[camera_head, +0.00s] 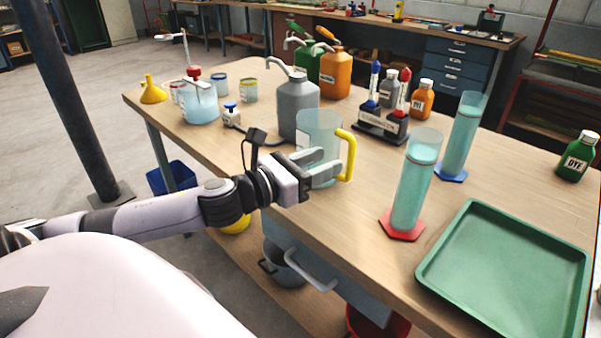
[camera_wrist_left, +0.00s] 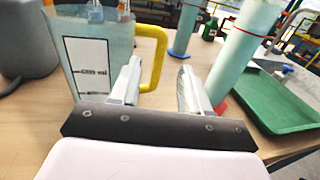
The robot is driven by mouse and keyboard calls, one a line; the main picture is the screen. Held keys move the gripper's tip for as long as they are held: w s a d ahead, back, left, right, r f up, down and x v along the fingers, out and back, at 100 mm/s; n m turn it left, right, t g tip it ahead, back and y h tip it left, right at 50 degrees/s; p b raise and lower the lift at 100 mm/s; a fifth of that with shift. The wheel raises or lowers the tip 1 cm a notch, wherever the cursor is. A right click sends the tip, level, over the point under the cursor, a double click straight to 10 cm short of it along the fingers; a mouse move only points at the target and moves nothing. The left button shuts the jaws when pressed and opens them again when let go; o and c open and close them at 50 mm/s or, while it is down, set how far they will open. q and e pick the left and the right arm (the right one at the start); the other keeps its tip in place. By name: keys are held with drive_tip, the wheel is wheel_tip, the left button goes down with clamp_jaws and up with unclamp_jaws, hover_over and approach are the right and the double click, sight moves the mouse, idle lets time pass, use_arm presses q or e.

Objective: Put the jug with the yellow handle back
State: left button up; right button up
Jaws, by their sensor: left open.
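The clear jug (camera_head: 318,130) with the yellow handle (camera_head: 348,155) appears upright on the wooden table, near its front edge. My left gripper (camera_head: 327,162) is at the jug's near side, with its fingers level with the lower half of the jug and hiding part of it. In the left wrist view, the fingers (camera_wrist_left: 160,72) are spread apart. The jug (camera_wrist_left: 120,45) is at upper left there, and its yellow handle (camera_wrist_left: 158,60) shows between the two fingertips. I cannot tell whether either finger touches it. My right gripper is not in view.
A grey canister (camera_head: 297,103) stands close behind the jug. Tall cylinders with red (camera_head: 413,185) and blue (camera_head: 463,137) bases stand to the right, beside a green tray (camera_head: 505,270). A black bottle stand (camera_head: 382,128) is behind. Bare tabletop lies between jug and red-based cylinder.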

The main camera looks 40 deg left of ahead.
use_arm(q)
drive_tip(key=shift+v, duration=2.1)
drive_tip(key=shift+s, duration=0.1)
